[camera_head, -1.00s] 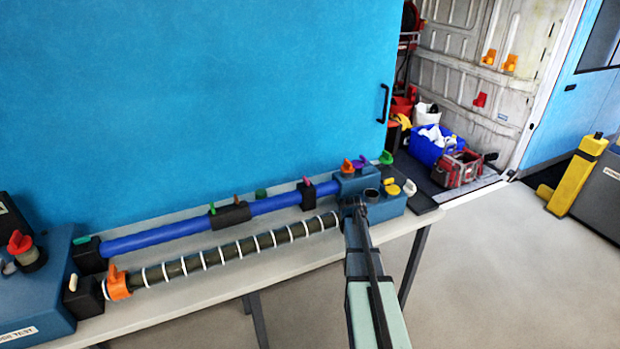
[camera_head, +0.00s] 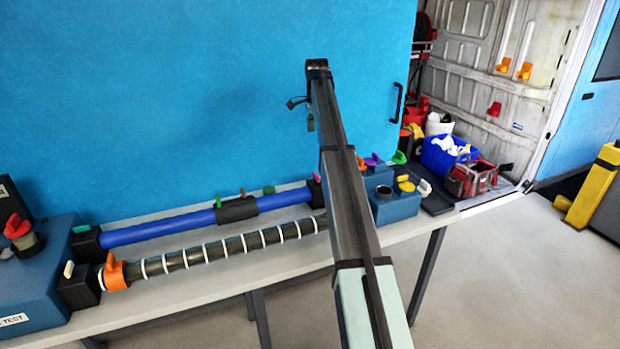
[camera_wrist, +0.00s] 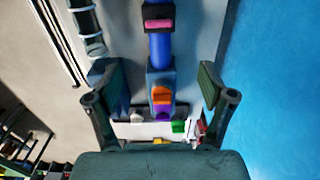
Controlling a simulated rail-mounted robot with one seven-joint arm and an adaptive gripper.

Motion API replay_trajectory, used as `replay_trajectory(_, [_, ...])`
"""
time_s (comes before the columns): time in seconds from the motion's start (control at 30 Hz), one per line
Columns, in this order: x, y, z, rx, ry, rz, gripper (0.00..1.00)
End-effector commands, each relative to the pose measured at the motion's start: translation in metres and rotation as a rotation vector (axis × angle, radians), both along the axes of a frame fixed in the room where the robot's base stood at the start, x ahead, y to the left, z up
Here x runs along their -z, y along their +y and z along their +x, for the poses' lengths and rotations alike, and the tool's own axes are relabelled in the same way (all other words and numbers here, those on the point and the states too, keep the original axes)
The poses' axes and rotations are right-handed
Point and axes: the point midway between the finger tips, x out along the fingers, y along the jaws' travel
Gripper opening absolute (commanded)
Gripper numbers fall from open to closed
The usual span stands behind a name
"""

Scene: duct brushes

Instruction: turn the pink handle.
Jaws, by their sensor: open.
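The pink handle (camera_wrist: 158,24) sits on a black block around the blue pipe (camera_wrist: 160,47), near the top of the wrist view. In the head view the pink handle (camera_head: 316,178) shows small at the right end of the visible blue pipe (camera_head: 160,230), just left of my arm. My gripper (camera_wrist: 159,82) is open and empty, its two fingers wide apart. In the wrist view the handle lies beyond the fingertips, between their lines, and is not touched. In the head view my wrist is raised high before the blue wall, above the bench.
A blue box with orange (camera_wrist: 160,95), purple (camera_wrist: 162,112) and green (camera_wrist: 178,126) knobs stands beside the pink handle. A ringed dark hose (camera_head: 220,248) with an orange handle (camera_head: 114,271) runs parallel in front. The blue wall (camera_head: 180,100) rises behind the bench.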

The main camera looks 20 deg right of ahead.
Motion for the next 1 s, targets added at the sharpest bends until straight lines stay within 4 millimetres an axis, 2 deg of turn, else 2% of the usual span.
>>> replay_trajectory(0.17, [0.022,0.001,-0.003,-0.002,0.004,0.001,0.81])
replay_trajectory(0.7, [0.126,0.000,-0.003,-0.003,0.005,0.001,0.81])
replay_trajectory(1.0, [0.163,0.000,-0.002,-0.003,0.004,0.001,0.81])
